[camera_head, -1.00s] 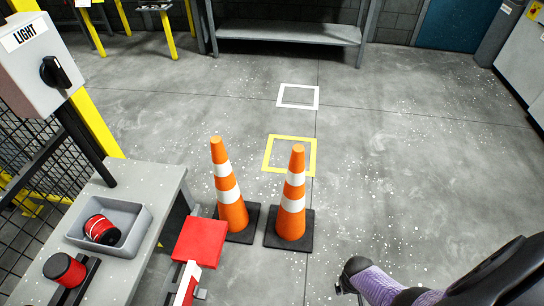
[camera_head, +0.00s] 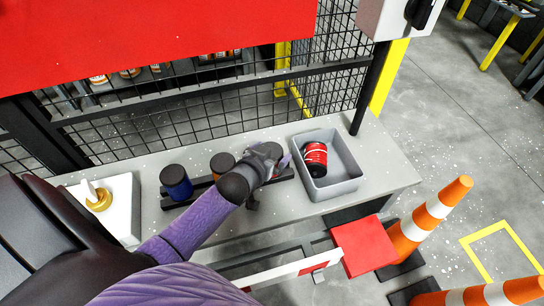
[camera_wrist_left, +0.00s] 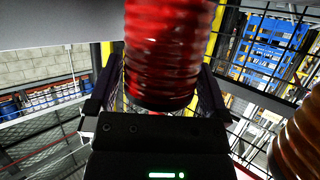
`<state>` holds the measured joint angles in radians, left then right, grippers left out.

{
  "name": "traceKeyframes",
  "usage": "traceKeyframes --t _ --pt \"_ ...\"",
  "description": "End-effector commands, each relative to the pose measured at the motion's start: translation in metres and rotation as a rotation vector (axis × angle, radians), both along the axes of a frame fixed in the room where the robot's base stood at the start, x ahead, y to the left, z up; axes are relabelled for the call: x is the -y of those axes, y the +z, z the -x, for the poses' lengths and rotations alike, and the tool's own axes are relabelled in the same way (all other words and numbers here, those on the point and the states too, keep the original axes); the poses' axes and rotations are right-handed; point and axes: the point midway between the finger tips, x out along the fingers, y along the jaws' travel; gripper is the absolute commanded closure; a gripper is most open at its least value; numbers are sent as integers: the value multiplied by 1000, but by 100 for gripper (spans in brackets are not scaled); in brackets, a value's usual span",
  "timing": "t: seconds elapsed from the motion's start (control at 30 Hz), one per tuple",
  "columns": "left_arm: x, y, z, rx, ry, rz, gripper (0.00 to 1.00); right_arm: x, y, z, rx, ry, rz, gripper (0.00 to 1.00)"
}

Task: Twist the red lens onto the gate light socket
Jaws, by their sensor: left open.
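My left gripper (camera_head: 272,168) is at the right end of a dark rack on the bench. It is open, with its fingers on either side of a red lens (camera_wrist_left: 165,50) that shows in the left wrist view. In the head view the hand mostly hides this lens. The rack also holds a blue lens (camera_head: 176,182) and an orange lens (camera_head: 222,163). A brass-coloured socket (camera_head: 98,199) sits on a white block at the bench's left end. My right gripper is not in view.
A grey bin (camera_head: 345,185) on the bench holds a red and black cylinder (camera_head: 316,155) lying tilted. A mesh fence (camera_head: 190,125) and a red panel (camera_head: 150,40) stand behind the bench. Orange cones (camera_head: 430,218) stand on the floor at right.

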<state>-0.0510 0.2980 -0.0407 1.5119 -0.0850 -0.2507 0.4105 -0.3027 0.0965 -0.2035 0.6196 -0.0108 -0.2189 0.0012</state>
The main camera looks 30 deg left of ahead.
Motion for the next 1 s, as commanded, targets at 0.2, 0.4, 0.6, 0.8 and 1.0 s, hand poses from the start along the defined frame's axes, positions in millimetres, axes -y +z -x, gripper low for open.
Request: traceKeyframes --t 0.2,0.4,0.6,0.8,1.0 --pt "0 0 -1 0 0 -1 2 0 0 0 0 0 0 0" --pt "0 0 -1 0 0 -1 44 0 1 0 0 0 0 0" --pt "0 0 -1 1 0 -1 81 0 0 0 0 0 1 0" --pt "0 4 -1 1 -1 -2 81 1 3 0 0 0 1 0" --pt "0 56 -1 6 -2 -3 81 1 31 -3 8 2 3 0"
